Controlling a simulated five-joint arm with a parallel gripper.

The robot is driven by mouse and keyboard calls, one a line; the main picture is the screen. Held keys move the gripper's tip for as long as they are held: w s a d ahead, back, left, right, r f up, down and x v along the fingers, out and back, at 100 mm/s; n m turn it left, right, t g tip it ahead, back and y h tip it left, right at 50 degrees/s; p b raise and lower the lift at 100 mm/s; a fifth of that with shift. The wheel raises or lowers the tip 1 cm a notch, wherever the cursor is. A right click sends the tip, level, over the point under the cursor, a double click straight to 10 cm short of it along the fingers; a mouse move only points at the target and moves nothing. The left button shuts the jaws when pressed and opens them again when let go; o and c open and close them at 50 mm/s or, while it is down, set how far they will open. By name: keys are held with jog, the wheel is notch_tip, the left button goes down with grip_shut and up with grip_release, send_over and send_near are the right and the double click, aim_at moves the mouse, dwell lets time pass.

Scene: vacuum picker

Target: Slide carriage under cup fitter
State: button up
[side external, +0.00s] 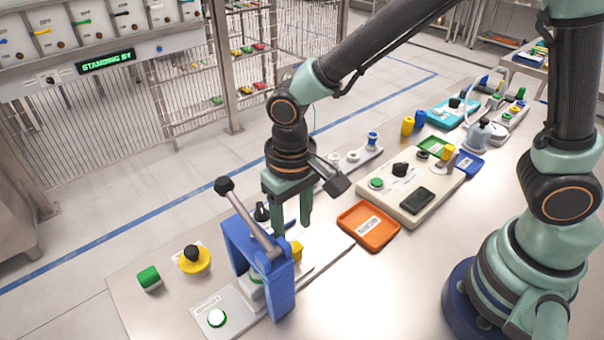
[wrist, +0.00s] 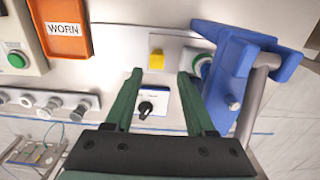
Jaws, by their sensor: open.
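The cup fitter (side external: 282,290) is a blue press frame with a grey lever ending in a black knob. It also shows at the right of the wrist view (wrist: 232,70). A yellow block (side external: 297,250), likely the carriage's grip, stands on the pale base plate just right of the frame. In the wrist view the yellow block (wrist: 156,60) sits apart from the frame, to its left. The carriage's body is hard to make out. My gripper (side external: 291,230) is open and empty, pointing down behind the frame. In the wrist view its fingertips (wrist: 169,76) stop short of the yellow block.
An orange tray (wrist: 64,27) marked WORN lies beside the base plate. A black rotary knob (wrist: 147,108) lies between my fingers in the wrist view.

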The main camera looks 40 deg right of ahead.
jog(key=shift+r, duration=2.4)
